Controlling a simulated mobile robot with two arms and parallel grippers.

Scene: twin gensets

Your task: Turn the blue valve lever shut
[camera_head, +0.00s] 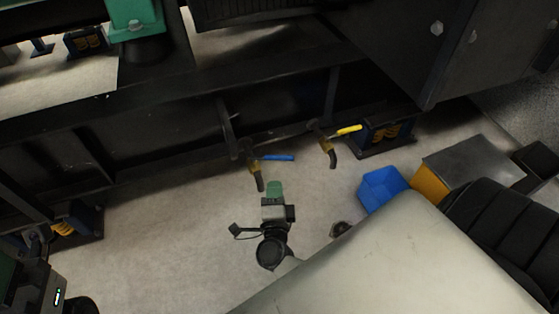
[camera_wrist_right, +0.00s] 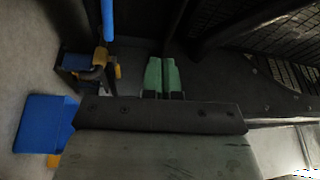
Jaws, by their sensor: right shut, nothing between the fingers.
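The blue valve lever (camera_head: 277,157) points right from its brass valve (camera_head: 251,163), under the dark genset frame in the head view. In the right wrist view the blue lever (camera_wrist_right: 108,20) shows as a bar at the top, left of the fingers. My right gripper (camera_head: 275,187) is just below the lever in the head view, its green fingers together and empty. In the wrist view the two green fingertips (camera_wrist_right: 162,74) lie side by side, apart from the lever in the picture. My left gripper is not clearly seen.
A second valve with a yellow lever (camera_head: 349,130) is to the right. A blue bin (camera_head: 382,187) and a grey-topped yellow box (camera_head: 467,164) stand on the floor at right. The genset's dark base rail (camera_head: 170,105) runs behind the valves. Pale floor (camera_head: 170,225) is open at left.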

